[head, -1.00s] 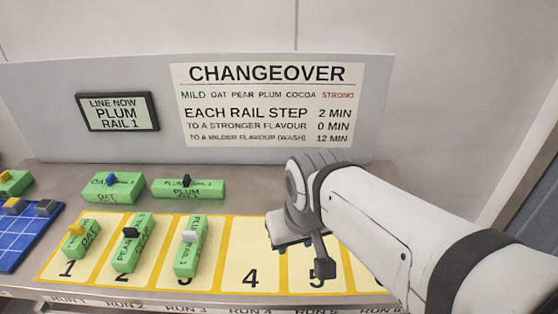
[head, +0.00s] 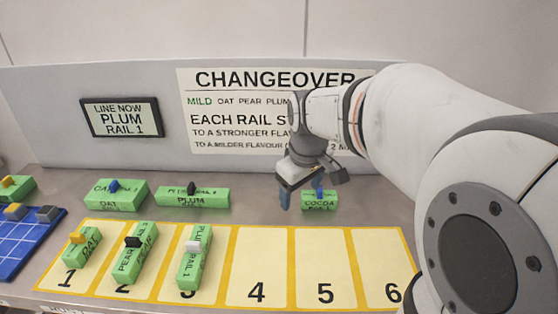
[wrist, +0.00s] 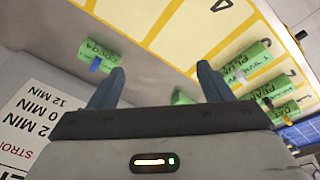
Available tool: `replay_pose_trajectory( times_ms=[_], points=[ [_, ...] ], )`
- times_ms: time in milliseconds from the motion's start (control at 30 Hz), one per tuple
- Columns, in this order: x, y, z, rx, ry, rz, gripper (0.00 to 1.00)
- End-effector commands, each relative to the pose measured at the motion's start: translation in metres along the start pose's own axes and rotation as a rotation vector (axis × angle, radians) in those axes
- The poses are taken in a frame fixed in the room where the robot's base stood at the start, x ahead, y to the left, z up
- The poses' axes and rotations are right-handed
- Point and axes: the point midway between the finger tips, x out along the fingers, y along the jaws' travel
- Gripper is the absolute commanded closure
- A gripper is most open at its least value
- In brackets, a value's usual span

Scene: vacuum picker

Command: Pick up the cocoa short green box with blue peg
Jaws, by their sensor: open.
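The cocoa short green box (head: 318,202) with a blue peg (head: 319,189) stands on the bench at the back, behind slots 4 and 5. In the wrist view the cocoa box (wrist: 100,52) and its blue peg (wrist: 95,64) lie just outside one finger. My gripper (head: 302,195) is above the bench just left of the cocoa box and partly overlaps it in the head view. In the wrist view my gripper (wrist: 160,86) has its fingers wide apart with nothing between them.
An oat box with blue peg (head: 115,195) and a plum box with black peg (head: 193,198) stand in the back row. Slots 1 to 3 of the yellow mat hold green boxes; slot 4 (head: 257,262) and beyond are empty. A sign panel (head: 235,160) rises behind. A blue tray (head: 25,240) is at left.

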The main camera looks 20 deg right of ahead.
Motion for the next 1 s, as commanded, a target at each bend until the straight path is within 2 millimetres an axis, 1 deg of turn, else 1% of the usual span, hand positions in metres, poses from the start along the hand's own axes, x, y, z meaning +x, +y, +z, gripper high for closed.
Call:
replay_pose_trajectory(
  times_ms=[33, 100, 167, 267, 300, 367, 433, 500, 600, 700, 800, 900, 1000],
  points=[
    [0.013, 0.015, -0.014, -0.049, -0.018, -0.008, 0.27],
    [0.026, 0.035, -0.031, -0.131, -0.035, -0.017, 0.27],
    [0.038, 0.052, -0.044, -0.200, -0.048, -0.026, 0.27],
    [0.063, 0.081, -0.064, -0.316, -0.068, -0.046, 0.27],
    [0.075, 0.092, -0.071, -0.362, -0.076, -0.055, 0.27],
    [0.093, 0.110, -0.081, -0.430, -0.086, -0.068, 0.27],
    [0.115, 0.129, -0.091, -0.511, -0.097, -0.087, 0.27],
    [0.138, 0.148, -0.098, -0.587, -0.104, -0.105, 0.27],
    [0.169, 0.171, -0.105, -0.685, -0.112, -0.129, 0.27],
    [0.193, 0.188, -0.109, -0.762, -0.115, -0.149, 0.27],
    [0.209, 0.199, -0.111, -0.815, -0.116, -0.162, 0.27],
    [0.219, 0.204, -0.111, -0.842, -0.117, -0.170, 0.27],
    [0.228, 0.205, -0.110, -0.853, -0.117, -0.174, 0.27]
  ],
)
